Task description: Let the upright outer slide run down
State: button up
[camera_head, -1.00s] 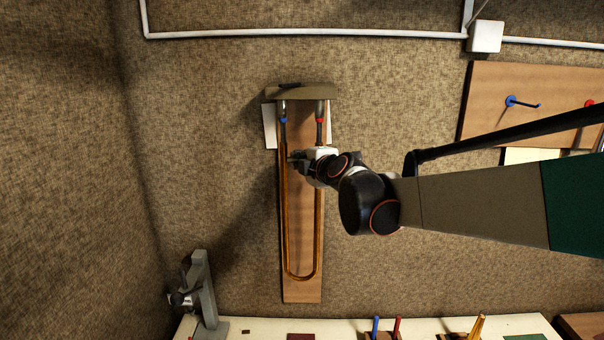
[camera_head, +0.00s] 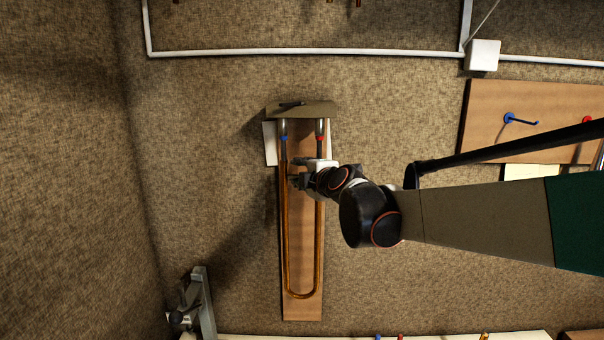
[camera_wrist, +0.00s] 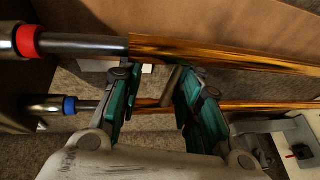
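The brass outer slide (camera_head: 284,235) hangs upright as a long U in front of a wooden board (camera_head: 302,311), its bow at the bottom. Its two legs sit around steel inner tubes (camera_head: 284,152), one with a blue band and one with a red band. In the wrist view the brass leg (camera_wrist: 225,55) and a short cross brace (camera_wrist: 172,84) between the legs show close up. My gripper (camera_head: 294,181) is at the upper part of the slide. In the wrist view its teal-padded fingers (camera_wrist: 158,98) stand apart on either side of the brace, with a visible gap on the left side.
A bracket (camera_head: 302,109) holds the inner tubes at the top. A grey clamp stand (camera_head: 203,305) stands at lower left and a pale bench edge (camera_head: 260,337) runs along the bottom. The wall left of the slide is bare.

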jog(key=v, duration=1.2)
